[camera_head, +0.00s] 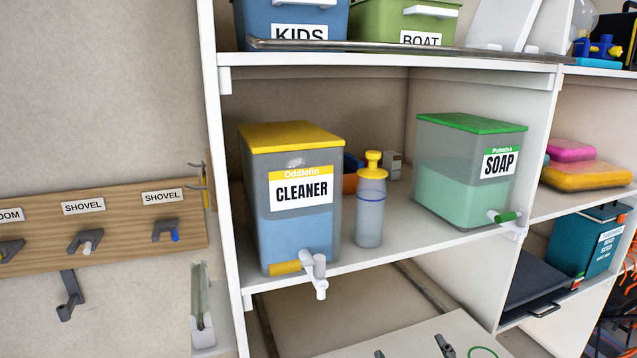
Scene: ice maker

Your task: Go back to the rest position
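Neither of my grippers shows in the head view, and I cannot see whether they hold anything. The view faces a white shelf unit (228,200). On its middle shelf stand a yellow-lidded CLEANER dispenser (260,215) with a tap (318,272), a clear bottle with a yellow pump (370,212), and a green-lidded SOAP dispenser (445,185) with a green-handled tap (505,217).
A wooden rack (125,215) with labelled hooks hangs on the left wall. Blue KIDS (272,16) and green BOAT (385,22) bins sit above. Pink and yellow sponges (585,174) and a teal box (583,243) are at right. A white panel (410,342) shows below.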

